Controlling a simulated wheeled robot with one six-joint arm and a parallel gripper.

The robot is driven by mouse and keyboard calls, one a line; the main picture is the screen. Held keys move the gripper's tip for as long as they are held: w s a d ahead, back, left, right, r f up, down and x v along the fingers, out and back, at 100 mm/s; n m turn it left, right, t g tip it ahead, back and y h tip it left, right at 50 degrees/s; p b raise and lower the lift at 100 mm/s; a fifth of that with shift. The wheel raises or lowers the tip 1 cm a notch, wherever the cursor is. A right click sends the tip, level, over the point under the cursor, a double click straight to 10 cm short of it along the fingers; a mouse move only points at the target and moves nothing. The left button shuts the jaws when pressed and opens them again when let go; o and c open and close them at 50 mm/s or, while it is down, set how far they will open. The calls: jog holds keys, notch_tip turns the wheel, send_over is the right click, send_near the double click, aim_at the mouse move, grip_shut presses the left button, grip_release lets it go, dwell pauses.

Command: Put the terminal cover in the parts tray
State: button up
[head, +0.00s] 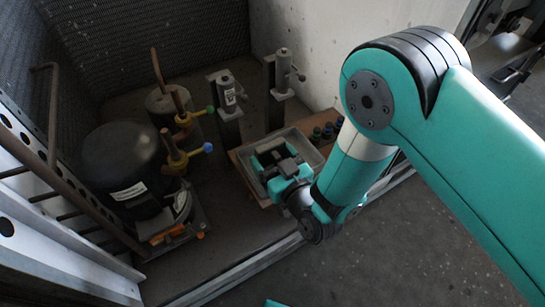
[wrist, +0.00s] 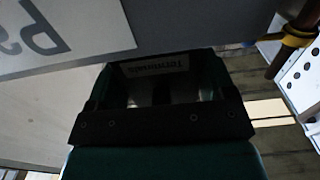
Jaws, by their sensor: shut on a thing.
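The terminal cover (wrist: 155,66) is a dark piece with a pale label reading "Terminals". It sits between the fingers of my gripper (wrist: 158,88) in the wrist view, with its lower part hidden. In the head view my gripper (head: 270,165) points down over the parts tray (head: 310,148), a shallow grey tray. The cover cannot be told apart from the dark fingers there. In the wrist view a grey surface with a white label starting "Pa" (wrist: 50,38), apparently the tray, fills the upper left. I cannot tell whether the cover touches the tray.
The tray stands on a brown board (head: 236,158) with several small dark caps (head: 326,132) at its right. A metal ledge (head: 250,267) runs along the front.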

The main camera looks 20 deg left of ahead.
jog(key=shift+f+b, duration=0.35)
jog(key=shift+f, duration=0.25)
jog(key=o, duration=0.9)
jog(key=shift+r, duration=0.3)
jog(key=shift+r+p, duration=0.55)
jog(key=shift+p, duration=0.05)
jog(key=b+v, duration=0.5)
jog(key=v, duration=0.7)
jog(key=shift+f+b, duration=0.2)
jog(key=shift+b, duration=0.2)
jog(key=shift+w+r, duration=0.1)
jog(key=shift+w, duration=0.05)
